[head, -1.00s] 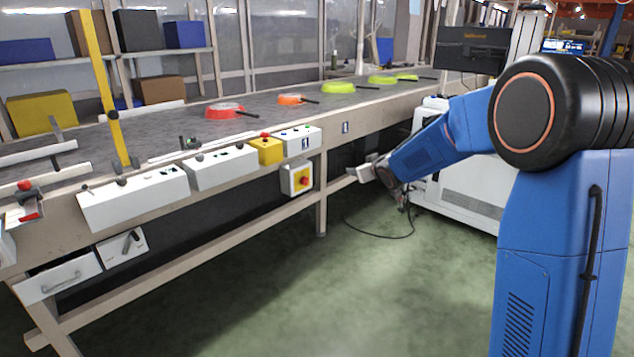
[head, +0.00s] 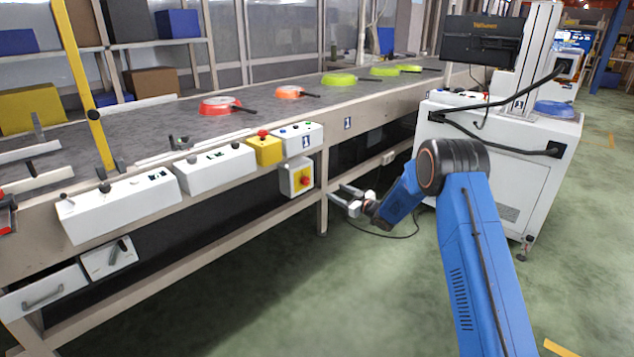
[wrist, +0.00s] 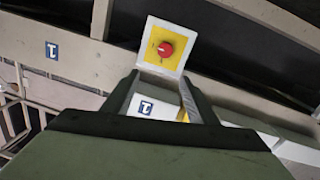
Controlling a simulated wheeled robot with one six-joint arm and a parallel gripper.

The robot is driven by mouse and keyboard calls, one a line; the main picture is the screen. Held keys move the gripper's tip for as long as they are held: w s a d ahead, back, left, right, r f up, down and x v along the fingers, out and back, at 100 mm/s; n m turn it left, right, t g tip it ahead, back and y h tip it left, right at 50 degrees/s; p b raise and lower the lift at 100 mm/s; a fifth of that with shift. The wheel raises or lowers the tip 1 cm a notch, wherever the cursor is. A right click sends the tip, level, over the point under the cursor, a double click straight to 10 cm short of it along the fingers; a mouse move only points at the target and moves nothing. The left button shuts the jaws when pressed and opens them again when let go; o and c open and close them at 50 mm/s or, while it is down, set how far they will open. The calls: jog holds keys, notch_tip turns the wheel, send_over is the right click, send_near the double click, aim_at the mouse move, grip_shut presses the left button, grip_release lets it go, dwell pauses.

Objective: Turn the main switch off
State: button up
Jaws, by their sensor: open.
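The main switch is a red rotary knob (head: 305,181) on a yellow plate, on the front of a white box (head: 287,182) hung under the conveyor's edge. In the wrist view the red knob (wrist: 166,49) lies ahead of the fingertips, roughly between them in the picture. My gripper (head: 341,195) is open and empty, to the right of the box in the head view and apart from it. Its two fingers also show in the wrist view (wrist: 157,95). The knob's exact angle is too small to tell.
A yellow box with a red button (head: 264,148) and white control boxes (head: 215,166) line the conveyor edge above. A table leg (head: 322,200) stands beside the switch box. Pans (head: 220,105) lie on the belt. A white machine (head: 500,165) stands right; floor in front is clear.

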aim_at(307, 182)
jog(key=shift+y, duration=0.5)
jog(key=f+x, duration=0.1)
jog(key=x, duration=0.5)
jog(key=f+x, duration=0.1)
jog(key=x, duration=0.5)
jog(key=f+x, duration=0.1)
jog(key=x, duration=0.5)
jog(key=shift+a+f, duration=0.1)
jog(key=shift+c, duration=0.4)
jog(key=c, duration=1)
